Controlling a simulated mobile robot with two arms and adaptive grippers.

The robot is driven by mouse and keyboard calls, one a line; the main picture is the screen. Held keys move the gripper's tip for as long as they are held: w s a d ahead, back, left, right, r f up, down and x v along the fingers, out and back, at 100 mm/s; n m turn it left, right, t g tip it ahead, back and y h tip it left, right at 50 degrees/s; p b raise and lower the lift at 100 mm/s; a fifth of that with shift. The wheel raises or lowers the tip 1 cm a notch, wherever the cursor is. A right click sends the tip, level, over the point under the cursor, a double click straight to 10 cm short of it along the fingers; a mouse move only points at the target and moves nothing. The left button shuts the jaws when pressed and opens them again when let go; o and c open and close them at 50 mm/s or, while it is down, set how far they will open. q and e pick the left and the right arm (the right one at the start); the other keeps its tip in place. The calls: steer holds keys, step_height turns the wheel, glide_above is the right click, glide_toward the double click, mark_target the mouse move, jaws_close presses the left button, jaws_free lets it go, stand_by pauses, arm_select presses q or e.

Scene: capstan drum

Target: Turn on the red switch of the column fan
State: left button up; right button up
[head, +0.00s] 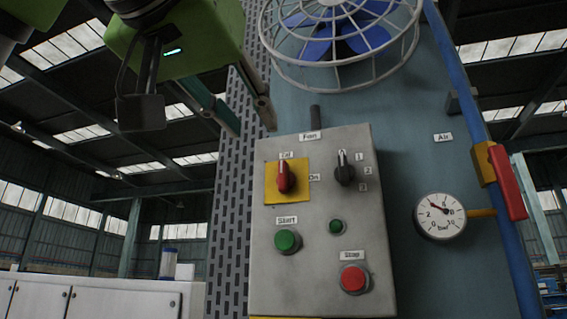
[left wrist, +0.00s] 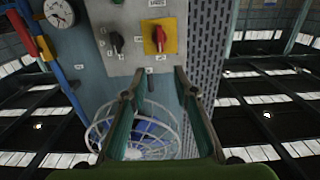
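The red switch (head: 287,176) is a knob on a yellow plate (head: 271,195) at the upper left of the grey control box (head: 320,260). Its handle stands upright, toward the label above it that seems to read "Off"; an "On" label is to its right. My left gripper (head: 251,125) is open and empty, above and left of the switch and apart from it. In the left wrist view, which is upside down, the open fingers (left wrist: 154,84) point toward the box, with the red switch (left wrist: 159,36) beyond them. My right gripper is not in view.
The box also holds a black selector (head: 345,168), a green Start button (head: 288,241), a small green lamp (head: 336,227) and a red Stop button (head: 354,279). The caged fan (head: 340,40) is above. A gauge (head: 440,216) and blue pipe (head: 480,110) are right.

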arm_select(q)
steer(key=p, duration=0.2)
glide_toward(282, 163)
steer(key=p+x, duration=0.2)
steer(key=x, duration=0.5)
steer(key=shift+w+r+p, duration=0.1)
steer(key=shift+w+p, duration=0.2)
steer(key=shift+p, duration=0.1)
steer(key=shift+w+d, duration=0.15)
steer(key=shift+w, duration=0.2)
jaws_close()
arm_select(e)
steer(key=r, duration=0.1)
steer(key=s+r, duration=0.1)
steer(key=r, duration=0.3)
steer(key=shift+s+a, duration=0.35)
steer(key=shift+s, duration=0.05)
